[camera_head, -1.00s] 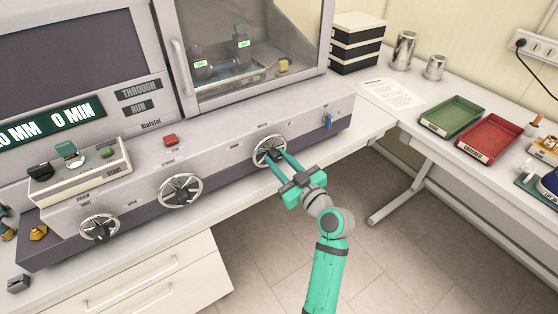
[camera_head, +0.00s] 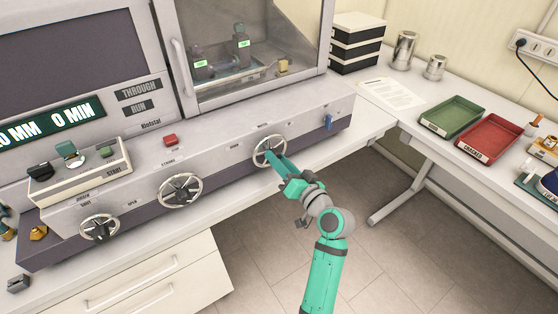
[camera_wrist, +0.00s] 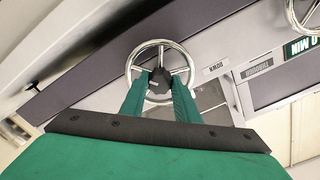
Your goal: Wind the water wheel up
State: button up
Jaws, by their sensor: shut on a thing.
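The water wheel is a round metal handwheel (camera_head: 258,158) with a dark hub on the sloping front of the machine, the rightmost of three wheels. A faint label above it is too small to read in the head view. It also shows in the wrist view (camera_wrist: 130,68), where its dark hub (camera_wrist: 160,78) sits between my fingertips. My teal gripper (camera_head: 272,160) reaches in from the lower right and is shut on the hub. In the wrist view my gripper (camera_wrist: 160,88) covers the lower part of the wheel. In the head view its jaws are turned edge-on.
Two more handwheels stand to the left, a middle one (camera_head: 180,190) and a lower-left one (camera_head: 99,228). A blue lever (camera_head: 328,122) is to the right. A red button (camera_head: 171,140) is on the ledge. The display (camera_head: 60,122) reads "0 MM 0 MIN". Open floor lies below.

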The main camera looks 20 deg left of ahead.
jog(key=shift+s+a+f+m, duration=0.1)
jog(key=shift+f+m, duration=0.05)
jog(key=shift+m, duration=3.65)
jog(key=o, duration=1)
jog(key=shift+o, duration=0.2)
jog(key=v, duration=1.1)
